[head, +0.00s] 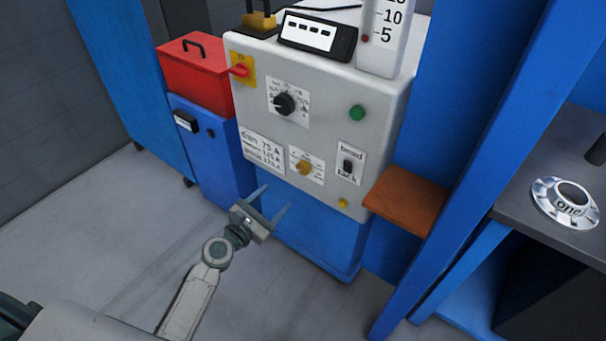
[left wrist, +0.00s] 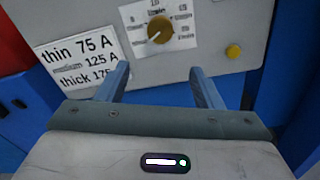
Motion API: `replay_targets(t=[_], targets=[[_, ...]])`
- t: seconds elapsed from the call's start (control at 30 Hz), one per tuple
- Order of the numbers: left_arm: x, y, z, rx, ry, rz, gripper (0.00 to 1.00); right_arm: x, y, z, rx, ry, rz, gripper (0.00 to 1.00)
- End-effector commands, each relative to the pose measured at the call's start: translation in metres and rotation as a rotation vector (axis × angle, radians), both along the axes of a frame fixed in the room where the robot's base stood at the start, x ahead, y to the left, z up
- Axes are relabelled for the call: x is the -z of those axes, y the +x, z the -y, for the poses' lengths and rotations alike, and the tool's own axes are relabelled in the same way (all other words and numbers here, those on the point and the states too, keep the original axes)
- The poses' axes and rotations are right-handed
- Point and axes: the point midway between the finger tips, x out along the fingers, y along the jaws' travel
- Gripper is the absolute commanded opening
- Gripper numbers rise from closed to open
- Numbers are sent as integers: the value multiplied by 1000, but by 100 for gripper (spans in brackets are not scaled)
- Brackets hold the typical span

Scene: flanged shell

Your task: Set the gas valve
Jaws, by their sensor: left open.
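The gas valve looks to be the yellow-brass knob (head: 304,167) on a white dial plate, low on the grey front panel (head: 327,115). In the left wrist view the knob (left wrist: 160,30) sits upper centre, with marks around it too small to read fully. My left gripper (head: 271,201) is open and empty, below and left of the knob, apart from the panel. In the left wrist view its two blue fingers (left wrist: 160,80) point up towards the panel, with the knob beyond and between them. My right gripper is not in view.
The panel also has a black dial (head: 285,103), a green button (head: 357,112), a black switch (head: 347,166), a small yellow button (head: 343,203) and a red switch (head: 240,70). A brown shelf (head: 406,197) juts out at right. A red toolbox (head: 193,75) stands left. Floor lies open in front.

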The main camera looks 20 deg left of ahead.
Motion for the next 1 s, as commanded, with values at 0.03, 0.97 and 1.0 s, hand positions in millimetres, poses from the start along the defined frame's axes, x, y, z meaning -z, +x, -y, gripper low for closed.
replay_targets(t=[0.03, 0.97, 1.0], targets=[[-4, 0, 1, 5, -28, 8, 60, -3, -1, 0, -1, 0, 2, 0], [-11, 102, 39, 6, -51, 11, 60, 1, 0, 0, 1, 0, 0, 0], [-10, 102, 39, 6, -51, 11, 60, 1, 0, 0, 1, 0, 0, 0]])
